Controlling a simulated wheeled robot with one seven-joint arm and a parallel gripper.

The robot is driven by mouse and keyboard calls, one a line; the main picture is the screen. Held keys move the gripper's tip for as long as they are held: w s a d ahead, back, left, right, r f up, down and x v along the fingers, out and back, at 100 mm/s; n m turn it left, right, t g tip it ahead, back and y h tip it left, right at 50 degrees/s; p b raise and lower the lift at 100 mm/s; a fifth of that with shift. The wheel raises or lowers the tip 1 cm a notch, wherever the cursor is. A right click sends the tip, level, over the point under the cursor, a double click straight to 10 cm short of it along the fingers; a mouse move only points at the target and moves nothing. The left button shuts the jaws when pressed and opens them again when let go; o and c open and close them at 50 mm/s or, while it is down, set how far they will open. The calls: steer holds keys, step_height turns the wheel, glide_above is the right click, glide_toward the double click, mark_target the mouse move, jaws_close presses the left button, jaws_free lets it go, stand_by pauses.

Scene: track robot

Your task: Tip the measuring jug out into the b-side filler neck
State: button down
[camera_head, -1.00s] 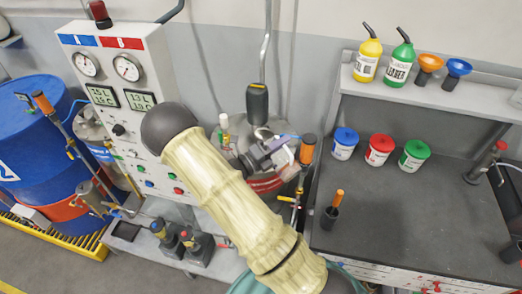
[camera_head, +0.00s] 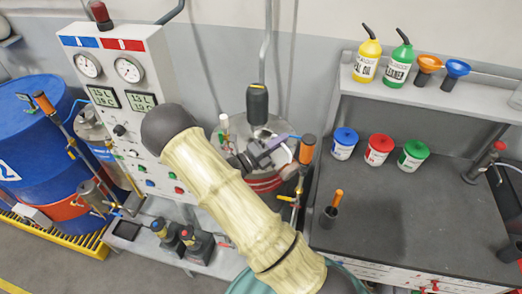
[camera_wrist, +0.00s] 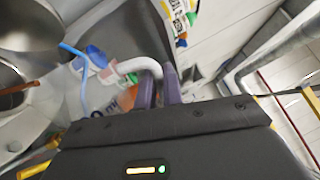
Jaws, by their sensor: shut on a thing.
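My gripper (camera_head: 268,157) is in front of the round steel tank with red bands (camera_head: 264,184), partly behind my own arm in the head view. In the wrist view, the purple fingers of my gripper (camera_wrist: 160,88) are shut on the white curved handle (camera_wrist: 140,66) of the measuring jug. The jug's pale, see-through body (camera_wrist: 97,97) lies left of the fingers, with blue and orange colour showing at it. It looks tilted in the wrist view, but how far I cannot tell. I cannot clearly make out the b-side filler neck or the jug's contents.
A control panel (camera_head: 120,60) with gauges stands left of the tank. An orange-handled valve (camera_head: 307,149) stands close right of my gripper. The grey workbench (camera_head: 390,210) holds blue, red and green tubs (camera_head: 413,155). Pumps (camera_head: 197,245) stand low in front.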

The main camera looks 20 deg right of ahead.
steer(key=shift+w+a+r+n+p, duration=0.15)
steer(key=shift+w+n+p, duration=0.15)
steer(key=shift+w+p, duration=0.1)
steer(key=shift+w+a+r+n+p, duration=0.1)
steer(key=shift+w+r+n+p, duration=0.05)
steer(key=shift+w+n+p, duration=0.2)
stand_by(0.7)
steer(key=shift+w+a+r+n+t+p, duration=0.1)
steer(key=shift+w+r+n+p, duration=0.2)
steer(key=shift+r+p, duration=0.4)
steer(key=shift+w+a+r+n+t+p, duration=0.1)
steer(key=shift+w+r+n+p, duration=0.15)
steer(key=shift+r+p, duration=0.45)
steer(key=shift+w+r+n+t+p, duration=0.1)
steer(key=shift+w+r+n+p, duration=0.2)
steer(key=shift+p, duration=0.6)
steer(key=shift+r, duration=0.25)
steer(key=shift+w+r+p, duration=0.1)
steer(key=shift+p, duration=0.3)
steer(key=shift+w+a+r+n+t+p, duration=0.2)
steer(key=shift+w+r+n+t+p, duration=0.2)
steer(key=shift+n+p, duration=0.35)
